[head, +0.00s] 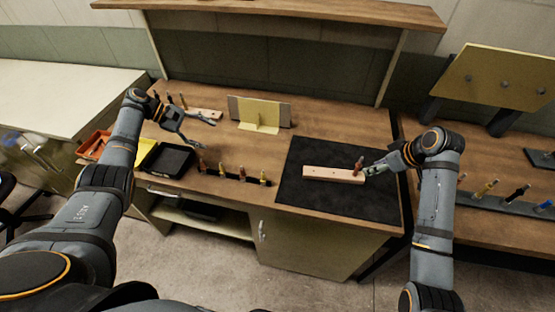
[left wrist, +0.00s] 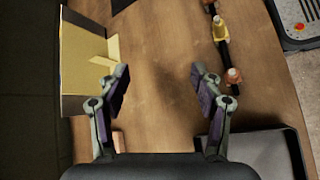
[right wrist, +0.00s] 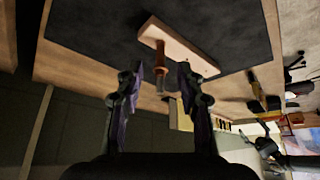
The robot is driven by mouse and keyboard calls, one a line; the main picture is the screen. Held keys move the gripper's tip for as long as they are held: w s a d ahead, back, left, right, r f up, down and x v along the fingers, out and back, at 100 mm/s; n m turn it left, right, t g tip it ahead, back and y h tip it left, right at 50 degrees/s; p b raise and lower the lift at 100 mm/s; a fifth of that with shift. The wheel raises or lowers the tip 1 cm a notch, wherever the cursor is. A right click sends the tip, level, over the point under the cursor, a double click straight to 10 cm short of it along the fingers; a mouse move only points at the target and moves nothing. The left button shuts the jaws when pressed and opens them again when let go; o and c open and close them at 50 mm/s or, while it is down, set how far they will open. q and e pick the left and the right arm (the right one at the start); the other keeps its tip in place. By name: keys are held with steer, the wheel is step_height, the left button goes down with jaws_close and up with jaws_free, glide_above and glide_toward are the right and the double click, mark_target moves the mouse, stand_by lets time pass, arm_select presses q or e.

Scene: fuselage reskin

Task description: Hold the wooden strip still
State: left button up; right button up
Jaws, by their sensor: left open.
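The wooden strip (head: 333,174) lies flat on a black mat (head: 300,203) on the right part of the bench. A copper-coloured fastener (head: 359,163) stands at its right end. My right gripper (head: 370,170) is at that end. In the right wrist view the fastener (right wrist: 160,55) shows between its parted fingers (right wrist: 161,75), with a gap on each side, and the strip (right wrist: 180,45) lies beyond. My left gripper (head: 207,131) is open and empty above the bench's left part, away from this strip. In the left wrist view its fingers (left wrist: 160,80) are wide apart over bare wood.
A yellow angled panel (head: 260,112) stands at the back. A row of fasteners (head: 240,174) lines the front, beside a black tray (head: 167,158). Another pale strip (head: 204,113) lies behind my left gripper. A shelf (head: 290,10) overhangs the bench. The mid bench is clear.

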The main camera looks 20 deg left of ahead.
arm_select(q)
steer(key=w+d+r+g+h, duration=0.1)
steer(key=d+r+h, duration=0.15)
steer(key=d, duration=0.65)
steer(key=w+d+r+h, duration=0.2)
steer(key=d+r, duration=0.1)
steer(key=d, duration=0.6)
steer(key=n, duration=0.5)
glide_toward(315, 171)
steer(key=shift+w+a+r+g+y, duration=0.1)
steer(key=shift+a+r+g+y, duration=0.2)
steer(key=shift+a+r, duration=0.4)
steer(key=shift+f+n, duration=0.15)
steer(key=shift+n, duration=0.15)
steer(key=x, duration=1)
steer(key=shift+d, duration=0.3)
steer(key=shift+c, duration=0.3)
